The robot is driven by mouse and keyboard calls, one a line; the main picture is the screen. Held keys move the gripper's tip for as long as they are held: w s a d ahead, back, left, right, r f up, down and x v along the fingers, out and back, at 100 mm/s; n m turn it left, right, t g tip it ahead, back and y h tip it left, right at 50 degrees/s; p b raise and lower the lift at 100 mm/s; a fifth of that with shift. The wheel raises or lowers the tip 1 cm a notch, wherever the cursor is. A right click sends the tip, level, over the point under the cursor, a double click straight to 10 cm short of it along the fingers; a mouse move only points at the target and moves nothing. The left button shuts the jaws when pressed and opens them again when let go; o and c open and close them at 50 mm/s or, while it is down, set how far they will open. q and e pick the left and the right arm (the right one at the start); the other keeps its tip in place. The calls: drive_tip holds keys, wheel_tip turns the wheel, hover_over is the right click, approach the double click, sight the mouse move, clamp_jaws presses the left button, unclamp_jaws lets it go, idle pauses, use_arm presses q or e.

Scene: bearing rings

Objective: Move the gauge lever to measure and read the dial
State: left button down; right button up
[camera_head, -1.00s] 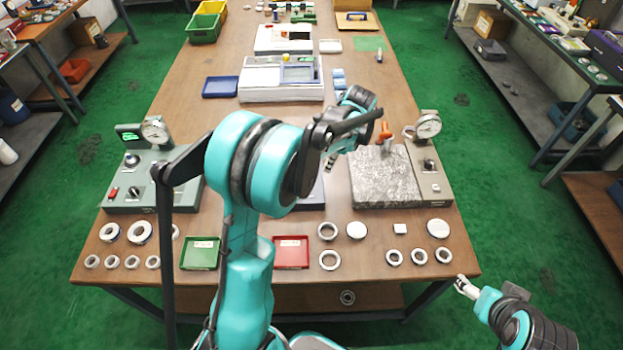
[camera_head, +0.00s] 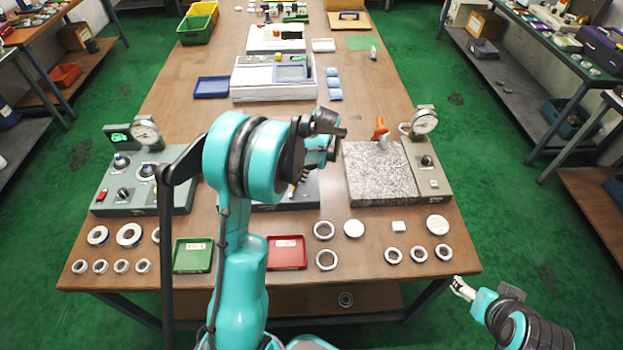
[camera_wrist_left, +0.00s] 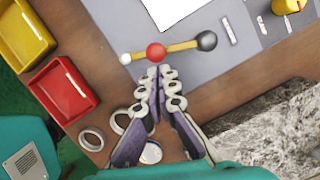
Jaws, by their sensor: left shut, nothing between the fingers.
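My left gripper (camera_wrist_left: 161,72) is shut and empty. In the left wrist view its fingertips are by the red hub (camera_wrist_left: 156,52) of a brass lever bar (camera_wrist_left: 180,47) with a black ball and a small white ball at its ends. I cannot tell whether they touch. The bar is over a grey device (camera_wrist_left: 115,22), largely hidden behind my left arm in the head view (camera_head: 312,192). Dial gauges stand on the left station (camera_head: 145,131) and right station (camera_head: 424,120); their readings are too small to read. My right gripper (camera_head: 462,288) is off the table's front right corner.
A speckled granite block (camera_head: 380,172) sits right of the grey device, with an orange handle (camera_head: 380,128) behind it. Green (camera_head: 192,256) and red (camera_head: 286,253) trays and several bearing rings (camera_head: 326,260) lie along the front edge.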

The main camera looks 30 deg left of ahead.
use_arm(q)
drive_tip(key=shift+s+a+m, duration=0.25)
drive_tip(key=shift+a+m, duration=0.15)
drive_tip(key=shift+m, duration=0.3)
idle(0.4)
drive_tip(key=shift+s+a+m+t, duration=0.35)
drive_tip(key=shift+a+m+t, duration=0.25)
drive_tip(key=shift+m, duration=0.5)
drive_tip(key=a+m, duration=0.1)
drive_tip(key=m, duration=0.1)
drive_tip(key=a+m, duration=0.1)
drive_tip(key=shift+s+a+m+t+b, duration=0.2)
drive_tip(key=shift+a+m+t+b, duration=0.1)
drive_tip(key=shift+m, duration=0.1)
drive_tip(key=shift+w+a, duration=0.15)
drive_tip(key=shift+a, duration=0.55)
drive_tip(key=shift+w+a, duration=0.15)
drive_tip(key=shift+a, duration=0.5)
drive_tip(key=shift+w+a, duration=0.45)
drive_tip(key=shift+a, duration=0.3)
